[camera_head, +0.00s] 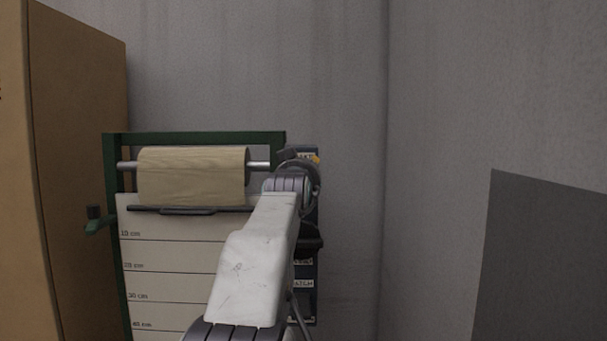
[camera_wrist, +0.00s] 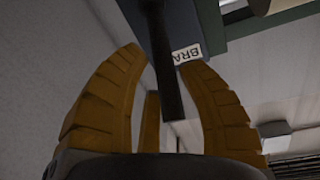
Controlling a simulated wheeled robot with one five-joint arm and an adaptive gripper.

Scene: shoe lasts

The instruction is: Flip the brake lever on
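The dark brake lever (camera_wrist: 168,75) hangs down as a straight bar in the wrist view, from a dark blue panel (camera_wrist: 212,28). A white label (camera_wrist: 187,54) reading "BRA" is beside it. My gripper (camera_wrist: 162,60) has its yellow-brown fingers apart, one on each side of the lever, with gaps visible. I cannot tell how far the lever sits in depth between them. In the head view my arm hides most of the gripper and the panel (camera_head: 303,272); the lever cannot be made out there.
A green frame (camera_head: 190,138) holds a roll of brownish paper (camera_head: 192,175) above a white board (camera_head: 170,258) with centimetre marks. A tall brown cabinet (camera_head: 80,150) stands at left, a grey panel (camera_head: 545,265) at right.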

